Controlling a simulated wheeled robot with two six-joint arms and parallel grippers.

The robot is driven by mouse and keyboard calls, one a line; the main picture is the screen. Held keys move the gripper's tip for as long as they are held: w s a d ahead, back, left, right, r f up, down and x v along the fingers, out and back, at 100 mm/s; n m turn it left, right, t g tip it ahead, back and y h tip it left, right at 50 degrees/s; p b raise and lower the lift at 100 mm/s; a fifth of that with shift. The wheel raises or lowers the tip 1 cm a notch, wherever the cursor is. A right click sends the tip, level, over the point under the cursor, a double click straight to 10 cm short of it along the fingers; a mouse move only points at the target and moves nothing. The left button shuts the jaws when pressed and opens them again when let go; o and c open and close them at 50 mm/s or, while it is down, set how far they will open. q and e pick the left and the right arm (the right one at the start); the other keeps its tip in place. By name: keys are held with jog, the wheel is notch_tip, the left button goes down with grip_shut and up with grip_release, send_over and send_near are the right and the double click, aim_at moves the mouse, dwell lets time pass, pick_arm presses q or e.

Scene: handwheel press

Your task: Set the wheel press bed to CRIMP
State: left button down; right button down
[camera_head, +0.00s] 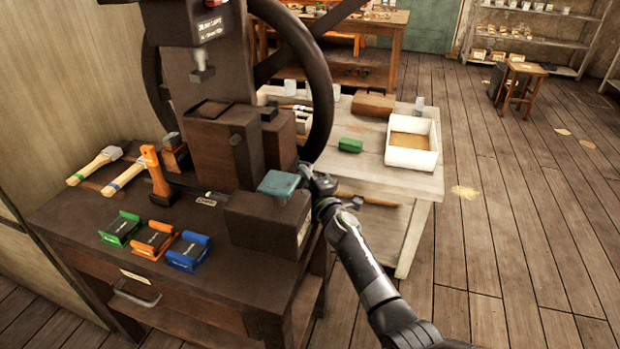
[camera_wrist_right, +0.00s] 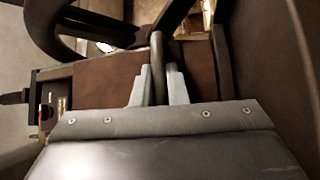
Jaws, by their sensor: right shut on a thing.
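The dark handwheel press (camera_head: 222,140) stands on a dark bench, with its large black handwheel (camera_head: 325,85) on the right side. Its ram (camera_head: 202,68) hangs above the brown wooden block at the front. My right gripper (camera_head: 304,170) is at the lower rim of the wheel. In the right wrist view its pale fingers (camera_wrist_right: 158,88) are shut on a dark rod (camera_wrist_right: 158,60), which looks like the wheel's handle. The wheel's curved rim (camera_wrist_right: 48,35) shows at upper left there. A CRIMP mark and the bed's setting cannot be read. My left gripper is out of view.
Green (camera_head: 120,229), orange (camera_head: 155,240) and blue (camera_head: 189,252) blocks line the bench (camera_head: 60,215) front. A pale table (camera_head: 370,172) behind bears a white tray (camera_head: 411,160).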

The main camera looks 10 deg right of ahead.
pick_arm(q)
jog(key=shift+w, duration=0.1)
pick_arm(e)
jog(key=shift+a, duration=0.15)
jog(key=c, duration=1.8)
grip_release()
jog(key=o, duration=0.3)
jog(key=shift+w+a, duration=0.2)
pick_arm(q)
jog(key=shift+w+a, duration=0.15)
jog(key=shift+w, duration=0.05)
pick_arm(e)
jog(key=shift+o, duration=0.2)
jog(key=shift+d, duration=0.1)
jog(key=shift+s, duration=0.1)
